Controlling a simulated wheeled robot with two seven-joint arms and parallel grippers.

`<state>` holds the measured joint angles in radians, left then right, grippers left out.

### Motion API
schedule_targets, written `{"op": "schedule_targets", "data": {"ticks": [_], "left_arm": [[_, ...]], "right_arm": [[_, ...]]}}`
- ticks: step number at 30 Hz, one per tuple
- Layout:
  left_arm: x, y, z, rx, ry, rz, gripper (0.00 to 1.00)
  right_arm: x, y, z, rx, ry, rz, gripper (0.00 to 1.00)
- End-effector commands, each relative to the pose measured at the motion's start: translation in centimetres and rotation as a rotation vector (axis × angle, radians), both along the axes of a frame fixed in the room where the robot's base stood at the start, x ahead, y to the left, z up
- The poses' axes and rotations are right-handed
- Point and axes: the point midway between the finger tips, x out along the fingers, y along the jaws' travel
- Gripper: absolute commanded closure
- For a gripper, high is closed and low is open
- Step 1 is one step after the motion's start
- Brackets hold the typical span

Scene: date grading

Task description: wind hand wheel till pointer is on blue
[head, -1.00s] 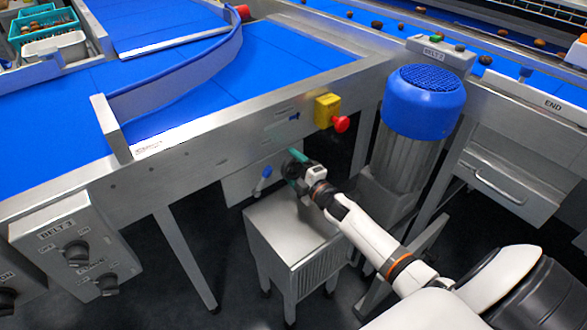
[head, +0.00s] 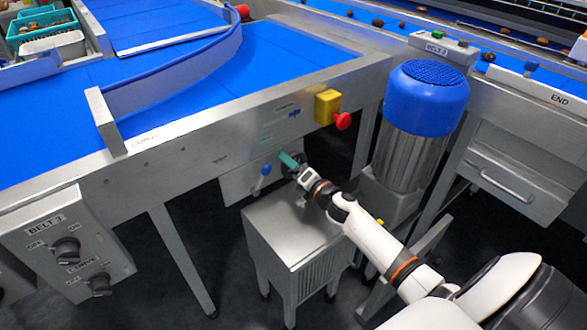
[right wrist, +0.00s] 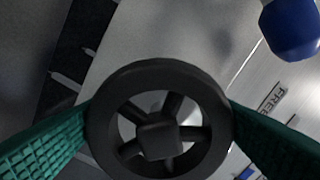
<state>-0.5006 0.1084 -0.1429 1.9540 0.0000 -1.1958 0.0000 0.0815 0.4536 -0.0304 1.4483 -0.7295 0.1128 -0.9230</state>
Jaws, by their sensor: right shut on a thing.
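The dark hand wheel (right wrist: 158,68) fills the middle of the right wrist view, with several spokes and a square hub. My right gripper (head: 290,162) is shut on its rim, with one green finger on each side. In the head view the gripper hides most of the wheel, low on the grey machine panel. A small blue mark (head: 295,113) shows on the frame above. I cannot make out the pointer or where it stands. My left gripper is not in view.
A blue-knobbed lever (head: 266,169) is just left of the wheel, near a FREE label (right wrist: 271,98). A red stop button (head: 342,121) is above right. A steel cabinet (head: 290,232) stands below, and a blue-topped motor (head: 427,95) to the right.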

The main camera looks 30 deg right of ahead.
Motion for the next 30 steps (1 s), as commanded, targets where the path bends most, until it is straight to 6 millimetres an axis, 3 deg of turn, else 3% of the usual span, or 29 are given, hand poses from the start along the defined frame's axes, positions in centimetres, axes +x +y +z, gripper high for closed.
{"op": "schedule_targets", "data": {"ticks": [17, 18, 21, 30], "left_arm": [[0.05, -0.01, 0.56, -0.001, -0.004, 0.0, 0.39], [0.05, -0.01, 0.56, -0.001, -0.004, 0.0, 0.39], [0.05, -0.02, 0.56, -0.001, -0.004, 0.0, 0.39], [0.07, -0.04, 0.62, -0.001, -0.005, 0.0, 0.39]], "right_arm": [[-0.1, 0.09, -0.29, -0.03, 0.002, 0.002, 0.44], [-0.1, 0.09, -0.29, -0.029, 0.002, 0.002, 0.16], [-0.07, 0.06, -0.24, -0.029, 0.002, 0.001, 0.0], [-0.47, 0.01, -0.11, -0.029, 0.0, 0.001, 0.0]]}}
